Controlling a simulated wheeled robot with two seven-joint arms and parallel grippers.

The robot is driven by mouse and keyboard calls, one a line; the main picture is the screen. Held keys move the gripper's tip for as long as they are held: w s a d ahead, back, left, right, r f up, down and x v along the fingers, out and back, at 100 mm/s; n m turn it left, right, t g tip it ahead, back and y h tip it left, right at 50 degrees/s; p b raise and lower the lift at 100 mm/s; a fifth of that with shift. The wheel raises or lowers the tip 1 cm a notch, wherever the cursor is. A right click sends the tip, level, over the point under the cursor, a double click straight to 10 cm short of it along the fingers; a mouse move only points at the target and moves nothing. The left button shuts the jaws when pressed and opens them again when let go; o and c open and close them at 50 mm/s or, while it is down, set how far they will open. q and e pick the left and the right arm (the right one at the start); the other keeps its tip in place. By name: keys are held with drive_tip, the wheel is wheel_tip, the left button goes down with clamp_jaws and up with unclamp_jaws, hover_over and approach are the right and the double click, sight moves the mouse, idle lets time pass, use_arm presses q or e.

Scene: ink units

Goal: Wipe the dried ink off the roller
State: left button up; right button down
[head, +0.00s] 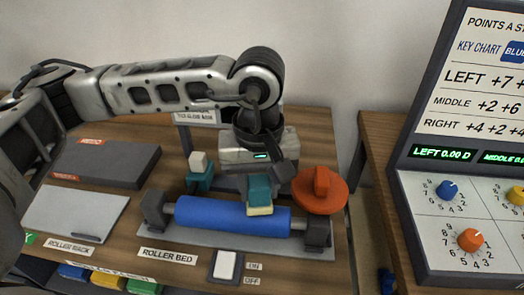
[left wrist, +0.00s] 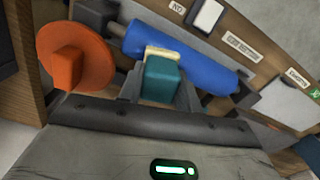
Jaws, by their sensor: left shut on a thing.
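The blue roller (head: 215,216) lies across the roller bed, between two dark end blocks. It also shows in the left wrist view (left wrist: 190,62). My left gripper (head: 258,188) points down over the right part of the roller. It is shut on a teal block with a cream pad under it, a wiper (left wrist: 160,78). The cream pad is at the roller's surface and seems to touch it. I cannot make out dried ink on the visible blue surface. My right gripper is not in view.
An orange disc with a raised grip (head: 320,192) stands just right of the roller. A teal piece with a pale top (head: 199,172) stands behind it. A white switch (head: 226,265) is in front. A panel with knobs (head: 462,215) stands at the right, across a gap.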

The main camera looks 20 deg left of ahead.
use_arm(q)
wheel_tip(320, 180, up, 2)
drive_tip(key=shift+s+r+p, duration=0.1)
drive_tip(key=shift+r+p, duration=0.15)
drive_tip(key=shift+p, duration=0.1)
drive_tip(key=shift+r+p, duration=0.95)
drive_tip(key=shift+r, duration=1.25)
drive_tip(key=shift+a+f, duration=0.1)
